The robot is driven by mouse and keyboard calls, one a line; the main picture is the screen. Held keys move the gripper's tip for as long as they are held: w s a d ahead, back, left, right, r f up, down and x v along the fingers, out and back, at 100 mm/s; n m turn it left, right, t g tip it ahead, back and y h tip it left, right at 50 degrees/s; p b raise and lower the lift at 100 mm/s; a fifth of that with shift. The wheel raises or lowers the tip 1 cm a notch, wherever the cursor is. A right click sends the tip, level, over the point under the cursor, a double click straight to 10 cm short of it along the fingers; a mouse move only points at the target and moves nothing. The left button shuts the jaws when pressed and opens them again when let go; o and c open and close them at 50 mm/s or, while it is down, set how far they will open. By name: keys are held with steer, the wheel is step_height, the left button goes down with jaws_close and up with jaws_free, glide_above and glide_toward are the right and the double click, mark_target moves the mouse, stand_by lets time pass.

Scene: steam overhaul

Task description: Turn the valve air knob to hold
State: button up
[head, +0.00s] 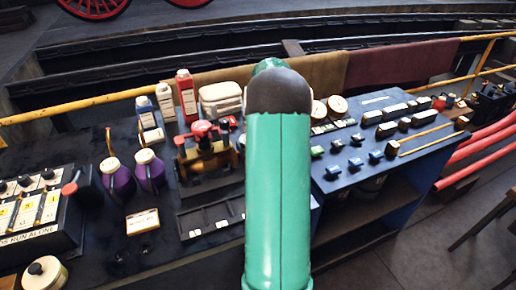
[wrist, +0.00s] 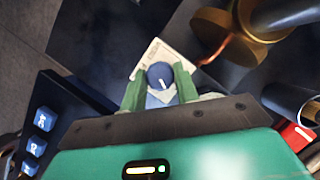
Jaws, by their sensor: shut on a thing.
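A round blue knob (wrist: 158,71) with a short white pointer mark shows in the wrist view. The mark points toward the bottom of the picture, slightly right. My gripper (wrist: 160,77) is shut on the knob, one green finger on each side. A cream label plate (wrist: 165,52) lies under and behind the knob; its lettering is too small to read. In the head view my green arm hides the knob and my gripper.
In the wrist view, a brass fitting (wrist: 215,28) with a copper pipe is at upper right, and blue labelled blocks (wrist: 44,118) at lower left. In the head view, a red-topped valve fixture (head: 205,135), purple jugs (head: 118,177) and a blue-edged bench (head: 365,175) flank my arm.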

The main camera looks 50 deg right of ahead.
steer(key=n, duration=0.2)
steer(key=n+g+h, duration=0.1)
steer(key=n, duration=0.2)
steer(key=shift+w+g, duration=0.15)
steer(key=shift+g, duration=0.15)
stand_by(0.4)
steer(key=o, duration=1)
steer(key=shift+c, duration=0.2)
steer(key=v, duration=1.3)
steer(key=shift+w+r, duration=0.2)
steer(key=shift+r, duration=0.2)
